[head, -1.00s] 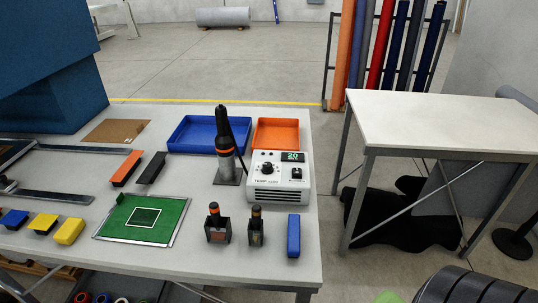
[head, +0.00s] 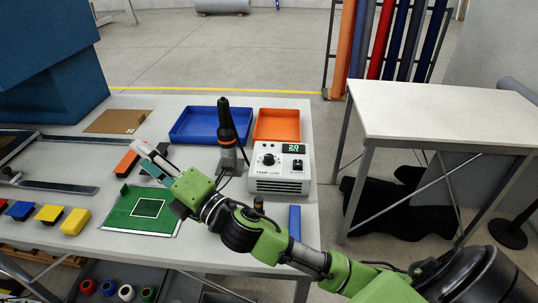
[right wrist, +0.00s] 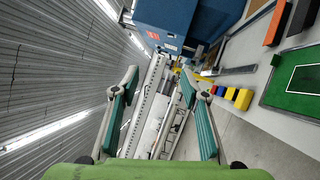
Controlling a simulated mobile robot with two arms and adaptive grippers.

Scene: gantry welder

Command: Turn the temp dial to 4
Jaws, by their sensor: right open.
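The temp dial (head: 268,160) is a black knob on the front of a white control box (head: 282,184) at the right rear of the table. The box's small green display reads 20, possibly 2.0. A black switch sits right of the dial. My right gripper (head: 152,158) is open and empty, well left of the box and above the table near the green mat. In the right wrist view its two fingers (right wrist: 160,92) are spread with nothing between them. The dial is not in that view. My left gripper is not in view.
A hot-air tool (head: 228,140) stands in a holder just left of the box. A blue tray (head: 180,138) and an orange tray (head: 280,138) lie behind. A green mat (head: 118,216) is in front.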

